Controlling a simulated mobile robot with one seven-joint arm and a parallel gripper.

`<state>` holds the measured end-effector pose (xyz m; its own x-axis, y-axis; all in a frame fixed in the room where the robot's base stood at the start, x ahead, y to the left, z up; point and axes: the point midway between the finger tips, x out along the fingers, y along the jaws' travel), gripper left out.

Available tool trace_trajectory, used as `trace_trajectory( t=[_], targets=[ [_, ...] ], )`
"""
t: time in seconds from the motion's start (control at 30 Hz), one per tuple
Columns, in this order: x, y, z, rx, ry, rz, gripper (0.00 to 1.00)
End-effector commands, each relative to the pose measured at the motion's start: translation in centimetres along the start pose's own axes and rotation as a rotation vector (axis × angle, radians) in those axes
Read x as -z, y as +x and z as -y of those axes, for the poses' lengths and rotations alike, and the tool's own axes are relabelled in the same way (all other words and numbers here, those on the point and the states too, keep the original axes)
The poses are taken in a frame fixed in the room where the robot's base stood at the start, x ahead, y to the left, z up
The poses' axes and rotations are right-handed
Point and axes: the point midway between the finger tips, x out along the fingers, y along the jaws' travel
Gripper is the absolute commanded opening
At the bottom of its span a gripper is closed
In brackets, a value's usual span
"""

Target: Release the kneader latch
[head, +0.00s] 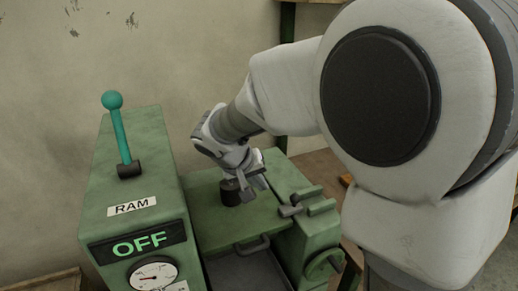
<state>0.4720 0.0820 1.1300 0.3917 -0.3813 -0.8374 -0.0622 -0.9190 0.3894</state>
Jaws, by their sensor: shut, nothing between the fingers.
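The green kneader (215,225) stands in the head view, with a flat lid-like top and a bar handle (252,245) at its front edge. A small grey latch-like piece (290,210) sits at the lid's right edge, beside green blocks (320,207); I cannot tell for certain that it is the latch or how it is set. My gripper (259,183) is shut and empty, above the lid and to the left of this piece. A dark round knob (231,194) on the lid is just left of the fingers; I cannot tell whether they touch.
A green cabinet (135,190) at the left carries a teal ball-topped lever (119,128), a RAM label (132,206), a lit OFF display (139,243) and a dial gauge (153,273). A green handwheel (325,265) is at the front right. My arm covers much of the right side.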

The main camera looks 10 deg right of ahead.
Motion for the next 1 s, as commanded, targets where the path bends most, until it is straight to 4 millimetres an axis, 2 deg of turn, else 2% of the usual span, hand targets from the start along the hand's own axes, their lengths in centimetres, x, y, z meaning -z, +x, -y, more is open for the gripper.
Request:
trace_trajectory(
  t=[0.17,0.5,0.63,0.77,1.0],
  targets=[
    [0.3,0.6,0.9,-0.007,-0.005,-0.008,0.00],
    [0.4,0.7,0.9,-0.007,-0.005,-0.008,0.00],
    [0.3,1.4,0.9,-0.009,-0.006,-0.007,0.00],
    [0.3,3.3,0.8,-0.010,-0.006,-0.003,0.00],
    [0.3,8.5,0.8,-0.009,-0.007,-0.003,0.00]
  ],
)
